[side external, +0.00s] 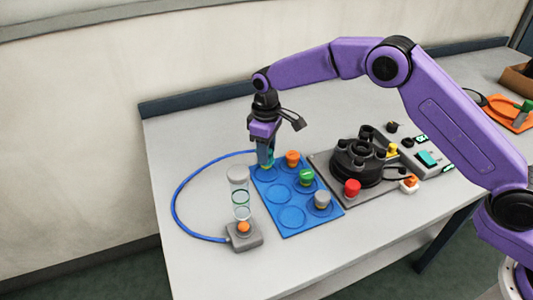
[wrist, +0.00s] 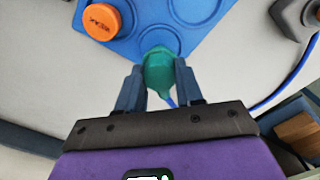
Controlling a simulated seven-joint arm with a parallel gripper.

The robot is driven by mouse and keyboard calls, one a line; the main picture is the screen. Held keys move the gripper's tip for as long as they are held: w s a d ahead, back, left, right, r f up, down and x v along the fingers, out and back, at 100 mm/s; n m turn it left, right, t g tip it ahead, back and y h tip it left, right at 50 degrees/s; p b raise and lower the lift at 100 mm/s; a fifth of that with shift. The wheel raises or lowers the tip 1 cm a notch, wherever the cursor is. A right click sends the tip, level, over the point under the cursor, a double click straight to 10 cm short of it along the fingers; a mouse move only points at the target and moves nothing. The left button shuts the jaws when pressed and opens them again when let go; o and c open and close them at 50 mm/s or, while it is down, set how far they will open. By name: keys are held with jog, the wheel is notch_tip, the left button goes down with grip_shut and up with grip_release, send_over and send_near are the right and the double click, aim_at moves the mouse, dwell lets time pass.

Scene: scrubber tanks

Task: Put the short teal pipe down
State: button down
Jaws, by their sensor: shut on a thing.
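My gripper (side external: 266,157) points down over the back left corner of the blue mat (side external: 262,205). It is shut on the short teal pipe (wrist: 158,70), which shows between the two fingers in the wrist view. In the side view only a little teal (side external: 267,165) shows below the fingers, right at the mat's corner circle. I cannot tell whether the pipe's lower end touches the mat. In the wrist view an empty ring of the mat (wrist: 160,43) lies just beyond the pipe.
An orange-capped piece (side external: 292,158), a green one (side external: 306,177) and a grey one (side external: 322,200) stand on the mat's right column. A clear tube (side external: 240,195) stands left on a grey base with a blue hose. A dark round device (side external: 357,160) is at right.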

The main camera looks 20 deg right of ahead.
jog(key=shift+f, duration=0.85)
jog(key=shift+f, duration=0.15)
jog(key=c, duration=0.7)
grip_release()
jog(key=shift+c, duration=0.2)
notch_tip(320, 180, up, 12)
jog(key=shift+r, duration=0.2)
